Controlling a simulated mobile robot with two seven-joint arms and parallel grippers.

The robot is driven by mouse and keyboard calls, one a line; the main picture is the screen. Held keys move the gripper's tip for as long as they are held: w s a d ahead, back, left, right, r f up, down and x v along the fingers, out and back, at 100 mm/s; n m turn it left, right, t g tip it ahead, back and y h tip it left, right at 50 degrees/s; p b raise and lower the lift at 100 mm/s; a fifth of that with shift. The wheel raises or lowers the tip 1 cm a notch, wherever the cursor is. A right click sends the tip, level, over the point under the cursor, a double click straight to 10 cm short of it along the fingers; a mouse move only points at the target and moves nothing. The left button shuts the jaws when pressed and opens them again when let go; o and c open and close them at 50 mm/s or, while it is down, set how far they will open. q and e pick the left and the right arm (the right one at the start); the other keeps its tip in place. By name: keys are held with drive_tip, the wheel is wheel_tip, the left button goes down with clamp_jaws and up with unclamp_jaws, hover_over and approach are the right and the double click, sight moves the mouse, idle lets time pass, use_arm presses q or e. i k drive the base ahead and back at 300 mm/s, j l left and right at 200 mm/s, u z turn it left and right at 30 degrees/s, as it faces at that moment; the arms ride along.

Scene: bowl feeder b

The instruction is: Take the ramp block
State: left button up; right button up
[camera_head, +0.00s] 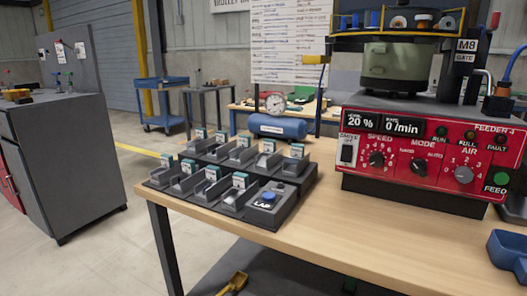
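A dark stepped rack (163,189) stands at the left end of the wooden table. A back-row block (266,161) shows farther behind. The blocks are small and the labels unreadable, so I cannot tell which is the ramp block. Neither of my grippers is in view.
The red feeder control box (425,150) stands at the right, under the green feeder drum (392,65). A blue tray (508,250) lies at the right edge. The table front (350,235) is clear.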

sight(266, 160)
drive_tip(key=i+j, duration=0.2)
drive_tip(key=j, duration=0.15)
drive_tip(key=i+j, duration=0.45)
drive_tip(key=j, duration=0.25)
